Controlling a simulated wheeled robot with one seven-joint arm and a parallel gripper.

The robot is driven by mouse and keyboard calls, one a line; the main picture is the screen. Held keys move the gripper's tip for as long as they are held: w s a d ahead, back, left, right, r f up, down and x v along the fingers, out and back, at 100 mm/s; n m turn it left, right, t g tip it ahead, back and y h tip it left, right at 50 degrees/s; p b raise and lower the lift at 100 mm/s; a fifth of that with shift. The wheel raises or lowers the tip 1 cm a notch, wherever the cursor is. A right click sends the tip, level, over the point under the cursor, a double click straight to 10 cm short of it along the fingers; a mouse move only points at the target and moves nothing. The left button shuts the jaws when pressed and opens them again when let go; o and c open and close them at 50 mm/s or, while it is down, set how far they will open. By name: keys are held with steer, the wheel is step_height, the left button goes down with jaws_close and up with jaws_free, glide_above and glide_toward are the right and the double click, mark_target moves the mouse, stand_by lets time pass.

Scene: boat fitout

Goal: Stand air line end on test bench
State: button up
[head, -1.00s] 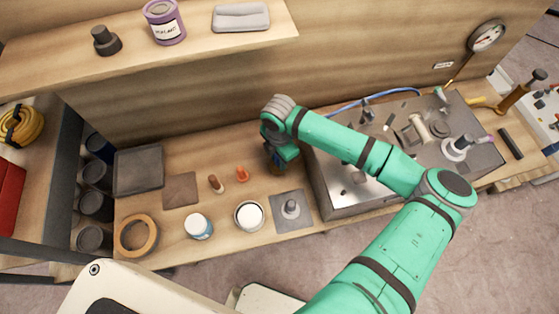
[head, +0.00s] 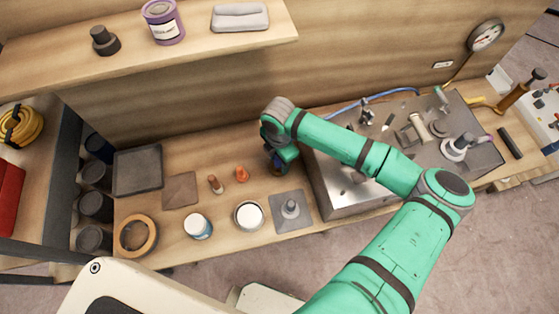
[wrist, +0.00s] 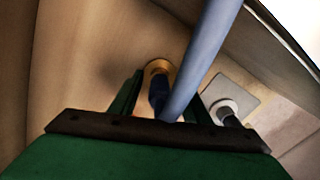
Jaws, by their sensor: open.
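The blue air line (head: 405,91) runs along the back of the metal test bench (head: 338,200) toward my gripper. In the wrist view its blue-grey tube (wrist: 205,55) slants down close to the camera. The dark blue line end (wrist: 157,92) stands between my fingers, with a brass-coloured foot (wrist: 158,66) at the wooden top. My gripper (wrist: 160,98) is open, with a finger on each side of the end and gaps showing. In the head view my gripper (head: 279,160) is low beside the bench's left side, and hides most of the end.
A grey square plate with a knob (head: 291,208) lies just in front of my gripper. An orange cone (head: 242,174), a brown-handled piece (head: 215,184), a white-topped can (head: 249,215) and a blue-white jar (head: 198,226) stand left. A shelf (head: 200,58) overhangs behind.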

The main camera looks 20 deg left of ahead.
step_height(320, 180, up, 12)
steer(key=shift+f, duration=0.1)
steer(key=shift+s+a, duration=0.1)
steer(key=shift+a, duration=0.05)
